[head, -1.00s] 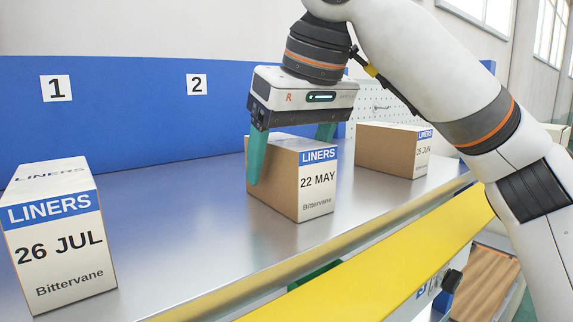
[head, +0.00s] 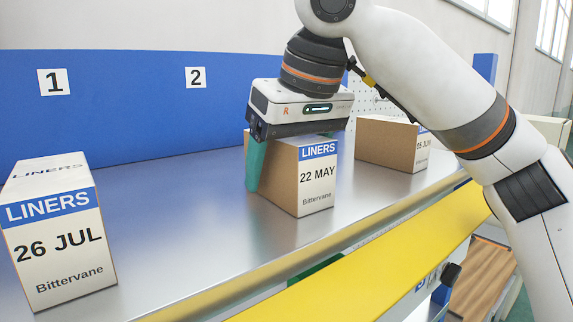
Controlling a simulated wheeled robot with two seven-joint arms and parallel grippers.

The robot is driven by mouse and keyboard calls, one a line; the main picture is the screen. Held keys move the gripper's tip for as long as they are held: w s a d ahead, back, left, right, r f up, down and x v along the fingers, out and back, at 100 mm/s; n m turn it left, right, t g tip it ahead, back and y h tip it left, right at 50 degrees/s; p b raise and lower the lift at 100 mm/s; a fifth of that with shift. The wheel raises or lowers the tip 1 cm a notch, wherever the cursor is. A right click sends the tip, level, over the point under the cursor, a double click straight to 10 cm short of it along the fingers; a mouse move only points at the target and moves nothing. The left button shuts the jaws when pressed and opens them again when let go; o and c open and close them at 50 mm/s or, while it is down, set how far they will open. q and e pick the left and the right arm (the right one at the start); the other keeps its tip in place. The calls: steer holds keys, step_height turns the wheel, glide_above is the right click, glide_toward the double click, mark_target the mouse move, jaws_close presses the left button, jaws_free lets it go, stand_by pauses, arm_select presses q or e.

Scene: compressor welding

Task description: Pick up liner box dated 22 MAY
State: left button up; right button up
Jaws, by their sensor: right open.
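The liner box dated 22 MAY (head: 318,178) stands upright on the metal bench in the middle of the head view. It is brown with a white label face and a blue LINERS band. My right gripper (head: 284,162) is low over this box, pointing down and open. One teal finger hangs beside the box's left side. The other finger is hidden behind the box or the gripper body. I cannot tell whether the visible finger touches the cardboard. The box rests on the bench. My left gripper is not in view.
A 26 JUL liner box (head: 58,245) stands at the near left of the bench (head: 190,225). Another liner box (head: 385,143), its date partly hidden, stands behind to the right. A blue back panel (head: 120,115) runs behind. A yellow rail (head: 370,265) lines the front.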

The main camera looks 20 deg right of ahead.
steer(key=shift+c, duration=0.2)
steer(key=c, duration=1.2)
steer(key=shift+o, duration=0.2)
